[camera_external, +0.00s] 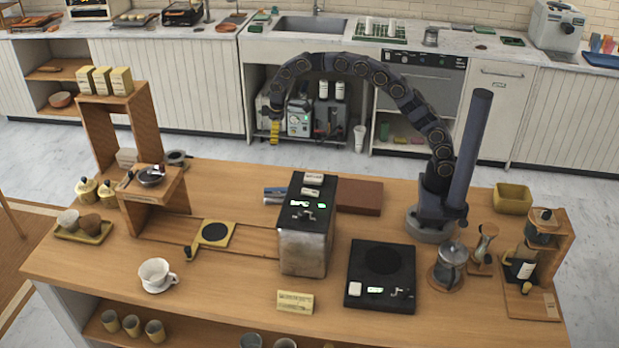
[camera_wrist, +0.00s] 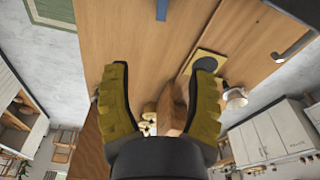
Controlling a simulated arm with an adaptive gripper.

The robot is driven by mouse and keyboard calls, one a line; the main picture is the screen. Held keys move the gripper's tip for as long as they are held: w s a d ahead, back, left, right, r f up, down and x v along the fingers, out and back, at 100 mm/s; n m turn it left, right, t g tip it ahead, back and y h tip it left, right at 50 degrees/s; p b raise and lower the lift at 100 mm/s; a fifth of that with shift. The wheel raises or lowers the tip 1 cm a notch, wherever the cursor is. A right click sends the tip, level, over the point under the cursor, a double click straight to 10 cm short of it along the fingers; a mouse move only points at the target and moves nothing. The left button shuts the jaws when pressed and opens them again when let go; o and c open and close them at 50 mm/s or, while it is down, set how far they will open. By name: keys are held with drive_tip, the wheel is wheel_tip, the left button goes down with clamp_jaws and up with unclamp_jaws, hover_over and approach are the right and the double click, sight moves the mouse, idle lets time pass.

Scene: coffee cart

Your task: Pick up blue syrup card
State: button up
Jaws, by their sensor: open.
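A small flat blue item (camera_external: 275,190), which looks like the blue syrup card, lies on the wooden counter just left of the metal-sided machine. A paler strip lies along its front edge; its print is too small to read. My gripper (camera_external: 275,132) hangs from the arched arm above and behind the counter's back edge, apart from the card. In the wrist view my gripper (camera_wrist: 162,66) is open, with two yellow ribbed fingers spread and nothing between them. A small blue-grey piece at the top edge there is cut off, so I cannot tell whether it is the card.
The metal-sided machine (camera_external: 306,240) stands right of the card, with a brown box (camera_external: 360,197) behind it. A wooden stand (camera_external: 160,188) is to the left. A black scale (camera_external: 382,278) and a glass press (camera_external: 450,265) are at the right. The counter's back left stretch is fairly clear.

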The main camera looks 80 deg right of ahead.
approach(276, 197)
drive_tip(key=f, duration=0.3)
drive_tip(key=w+d+f, duration=0.1)
drive_tip(key=f, duration=0.1)
drive_tip(key=shift+d+f, duration=0.1)
drive_tip(key=shift+f, duration=0.05)
drive_tip(key=shift+w+f, duration=0.15)
drive_tip(key=shift+f, duration=1.2)
drive_tip(key=shift+w+f, duration=0.15)
drive_tip(key=shift+f, duration=1.15)
drive_tip(key=shift+f, duration=0.3)
drive_tip(key=shift+c, duration=0.3)
clamp_jaws()
